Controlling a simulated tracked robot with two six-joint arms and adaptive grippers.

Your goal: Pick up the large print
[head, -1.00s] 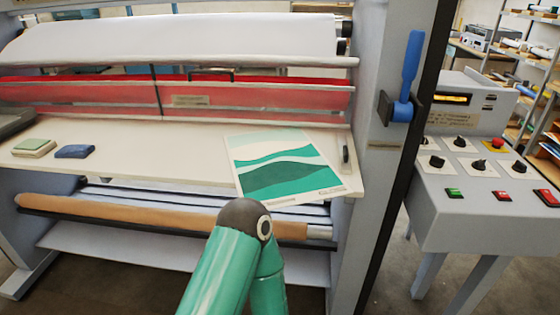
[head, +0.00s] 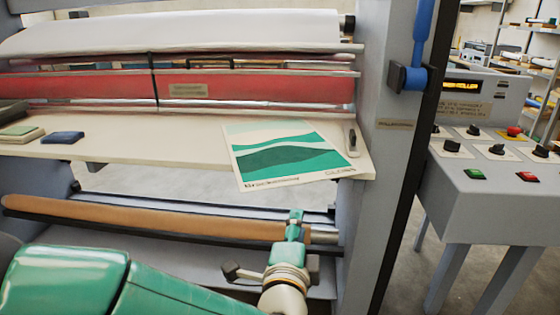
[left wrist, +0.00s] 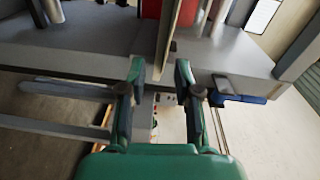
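The large print (head: 285,155), a sheet with green and pale wave bands, lies flat on the cream feed table (head: 190,148) at its right end. Its front edge reaches over the table's front edge. My left gripper (head: 295,217) is below and in front of the print, apart from it, near the brown roll. In the left wrist view its two fingers (left wrist: 159,68) stand apart with nothing between them. I cannot make out the print in that view. My right gripper is not in view.
The laminator's red roller (head: 250,88) runs behind the table. A brown roll (head: 150,218) lies below it. Blue (head: 62,137) and green (head: 20,132) pads rest on the table's left. The machine's grey side post (head: 392,160) and control console (head: 490,190) stand right.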

